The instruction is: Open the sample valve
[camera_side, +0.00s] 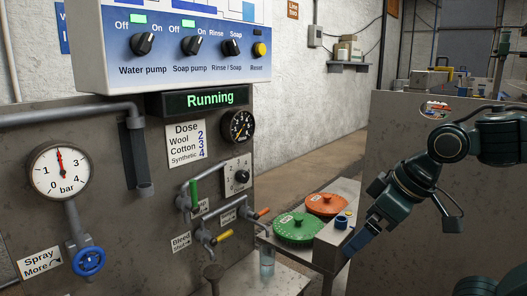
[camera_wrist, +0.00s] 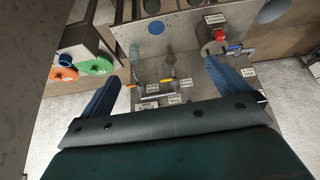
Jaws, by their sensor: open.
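A steel panel carries several small lever valves. One has an upright green handle (camera_side: 194,193), one an orange handle (camera_side: 262,212), one a yellow handle (camera_side: 223,236). The label by the yellow one appears to start with "Bleed"; the other valve labels are too small to read, so I cannot tell which is the sample valve. A clear container (camera_side: 267,264) stands below the orange-handled valve. My gripper (camera_side: 352,246) is right of the panel, apart from the valves. In the wrist view its blue fingers (camera_wrist: 161,70) are spread and empty, with the yellow handle (camera_wrist: 167,80) seen between them.
A side stand holds a green lid (camera_side: 298,226) and an orange lid (camera_side: 326,204), between my gripper and the panel. A pressure gauge (camera_side: 60,172) and blue handwheel (camera_side: 88,262) are at left. The display (camera_side: 208,99) reads "Running". A large plain panel (camera_side: 410,150) stands behind my arm.

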